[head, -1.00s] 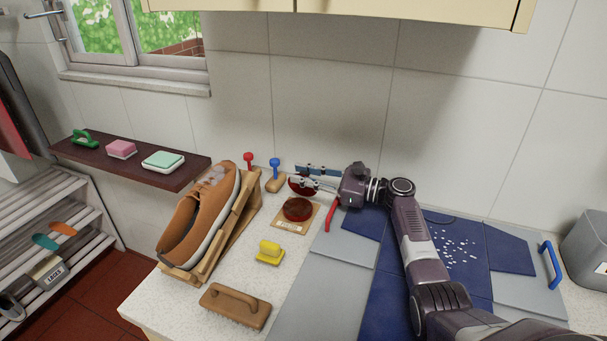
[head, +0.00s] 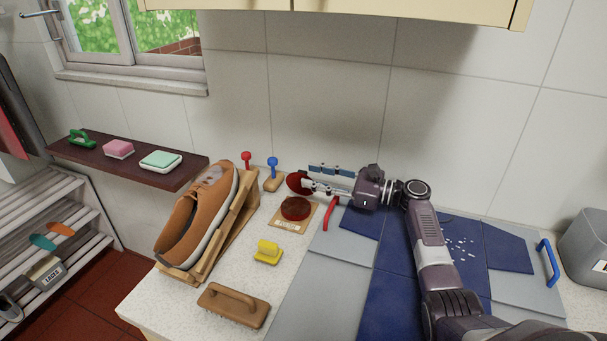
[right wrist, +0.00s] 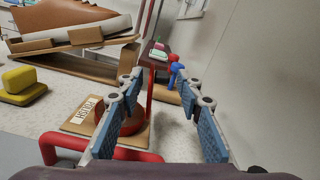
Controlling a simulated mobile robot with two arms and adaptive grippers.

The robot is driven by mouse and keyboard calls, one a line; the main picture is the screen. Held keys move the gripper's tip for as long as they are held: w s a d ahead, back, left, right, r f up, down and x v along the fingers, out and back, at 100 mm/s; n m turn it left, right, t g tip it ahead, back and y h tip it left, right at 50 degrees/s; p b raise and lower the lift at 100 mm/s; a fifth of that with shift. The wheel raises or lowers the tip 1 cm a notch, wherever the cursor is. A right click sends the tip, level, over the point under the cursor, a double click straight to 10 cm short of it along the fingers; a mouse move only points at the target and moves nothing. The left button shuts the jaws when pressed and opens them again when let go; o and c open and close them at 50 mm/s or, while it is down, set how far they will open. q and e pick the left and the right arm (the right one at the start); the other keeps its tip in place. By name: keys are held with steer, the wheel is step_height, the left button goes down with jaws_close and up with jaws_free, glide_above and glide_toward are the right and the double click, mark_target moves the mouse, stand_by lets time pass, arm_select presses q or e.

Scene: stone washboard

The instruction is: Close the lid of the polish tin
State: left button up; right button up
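The polish tin (head: 296,208) is a round dark red tin on a tan mat (head: 280,224). Its red lid (head: 298,182) stands up, open, at the tin's back side. In the right wrist view the tin (right wrist: 132,122) sits beside a "POLISH" label, partly hidden by a finger, and the lid (right wrist: 151,85) shows nearly edge-on. My right gripper (head: 308,176) is open and empty, its fingertips close to the lid's right side. In the wrist view the lid's edge appears between the fingers (right wrist: 160,90); contact cannot be told. My left gripper is out of view.
A red handle (head: 332,214) rises just right of the mat. A yellow-handled block (head: 268,252), a wooden brush (head: 233,305) and a brown shoe on a wooden stand (head: 200,222) are to the left. Red and blue-knobbed tools (head: 272,174) stand behind, near the wall.

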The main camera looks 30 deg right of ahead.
steer(key=v, duration=0.8)
steer(key=shift+d, duration=0.1)
